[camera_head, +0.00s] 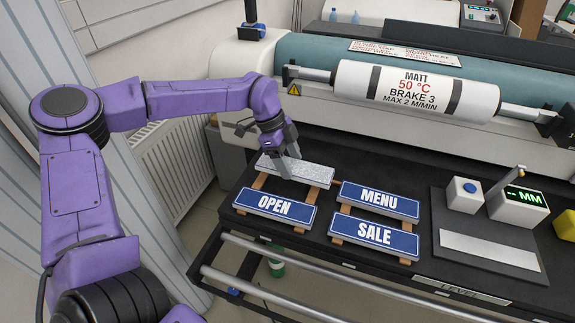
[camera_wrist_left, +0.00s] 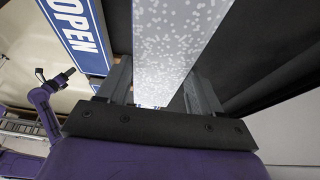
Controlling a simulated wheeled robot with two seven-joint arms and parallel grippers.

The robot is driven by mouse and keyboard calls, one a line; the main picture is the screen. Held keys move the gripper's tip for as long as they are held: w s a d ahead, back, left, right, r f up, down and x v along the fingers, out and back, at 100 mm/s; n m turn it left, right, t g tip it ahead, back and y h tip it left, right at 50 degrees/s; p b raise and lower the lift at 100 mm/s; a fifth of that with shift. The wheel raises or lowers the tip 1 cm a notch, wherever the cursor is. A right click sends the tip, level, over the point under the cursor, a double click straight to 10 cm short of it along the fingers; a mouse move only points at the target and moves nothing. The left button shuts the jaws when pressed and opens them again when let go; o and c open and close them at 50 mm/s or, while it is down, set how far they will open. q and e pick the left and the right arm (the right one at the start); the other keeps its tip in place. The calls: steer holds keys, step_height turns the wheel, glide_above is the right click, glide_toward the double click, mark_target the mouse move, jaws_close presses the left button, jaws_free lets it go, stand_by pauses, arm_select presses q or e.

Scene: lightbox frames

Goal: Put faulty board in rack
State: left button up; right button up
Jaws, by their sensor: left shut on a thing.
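A board with a pale, speckled face (camera_head: 310,174) lies at the back left of the group of signs, over wooden slats. I cannot tell whether it rests on them or is just lifted. My left gripper (camera_head: 288,161) is shut on it from above. In the left wrist view, the speckled board (camera_wrist_left: 175,45) runs between the two fingers (camera_wrist_left: 160,88). Blue boards reading OPEN (camera_head: 273,206), MENU (camera_head: 378,200) and SALE (camera_head: 374,236) lie on the slats. A purple arm, seemingly my right one, shows at the left edge of the wrist view, its gripper (camera_wrist_left: 64,76) too small to read.
A laminator with a white roller (camera_head: 400,88) stands behind the black table (camera_head: 400,172). To the right, a dark plate (camera_head: 502,262) holds a pale strip and a gauge reading MM (camera_head: 519,203). Metal bars (camera_head: 300,272) run along the table's front.

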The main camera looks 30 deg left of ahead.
arm_select(q)
steer(key=f, duration=0.2)
steer(key=s+a+f, duration=0.1)
steer(key=shift+f+p, duration=0.1)
steer(key=shift+p, duration=0.2)
steer(key=shift+w+f, duration=0.25)
steer(key=shift+f, duration=0.05)
steer(key=o, duration=1.1)
steer(key=shift+s, duration=0.1)
steer(key=shift+r, duration=0.1)
steer(key=b+v, duration=0.1)
steer(key=v, duration=1.1)
